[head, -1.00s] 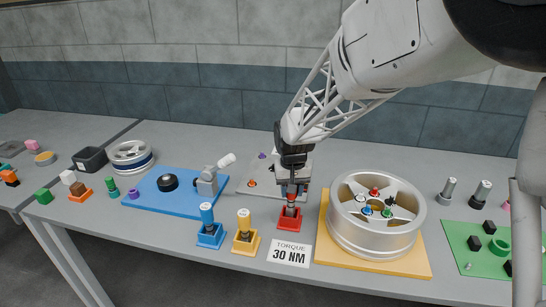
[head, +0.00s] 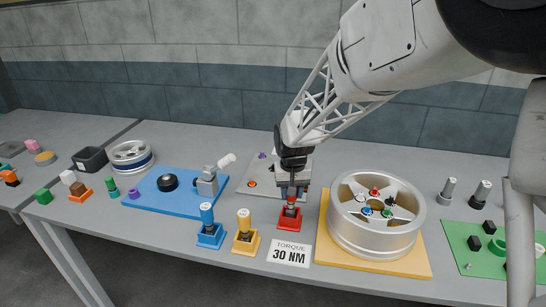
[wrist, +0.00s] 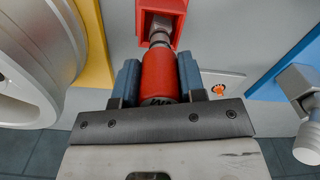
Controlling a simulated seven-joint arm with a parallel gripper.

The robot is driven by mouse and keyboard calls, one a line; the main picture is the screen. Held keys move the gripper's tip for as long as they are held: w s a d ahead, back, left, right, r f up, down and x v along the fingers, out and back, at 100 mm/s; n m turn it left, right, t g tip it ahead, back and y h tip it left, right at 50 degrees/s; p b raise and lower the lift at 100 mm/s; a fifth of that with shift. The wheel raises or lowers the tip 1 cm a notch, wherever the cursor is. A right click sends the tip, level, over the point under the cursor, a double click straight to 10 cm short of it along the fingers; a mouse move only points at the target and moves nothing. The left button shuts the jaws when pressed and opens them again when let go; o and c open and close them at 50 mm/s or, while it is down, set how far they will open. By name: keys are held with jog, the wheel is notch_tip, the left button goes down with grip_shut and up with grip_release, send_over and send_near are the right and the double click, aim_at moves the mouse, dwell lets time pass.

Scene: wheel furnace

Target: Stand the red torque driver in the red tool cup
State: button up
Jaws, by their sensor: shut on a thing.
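The red torque driver (wrist: 159,76) is upright between the blue finger pads of my gripper (wrist: 160,82) in the wrist view. Its metal shank points into the opening of the red tool cup (wrist: 175,38). In the head view my gripper (head: 293,187) is directly above the red tool cup (head: 289,222), with a little of the red driver (head: 291,199) showing below the fingers. The driver's lower end is inside or at the mouth of the cup; I cannot tell whether it touches the bottom.
A blue cup (head: 210,240) and a yellow cup (head: 245,246), each with a driver, stand to the left. A torque sign (head: 289,254) lies in front. A wheel (head: 376,238) on a yellow board stands close on the right. A grey plate (head: 247,187) lies behind.

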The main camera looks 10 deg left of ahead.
jog(key=shift+f, duration=1.05)
dwell(0.4)
jog(key=o, duration=1.2)
jog(key=shift+o, duration=0.2)
jog(key=shift+r, duration=0.1)
jog(key=shift+r, duration=3.8)
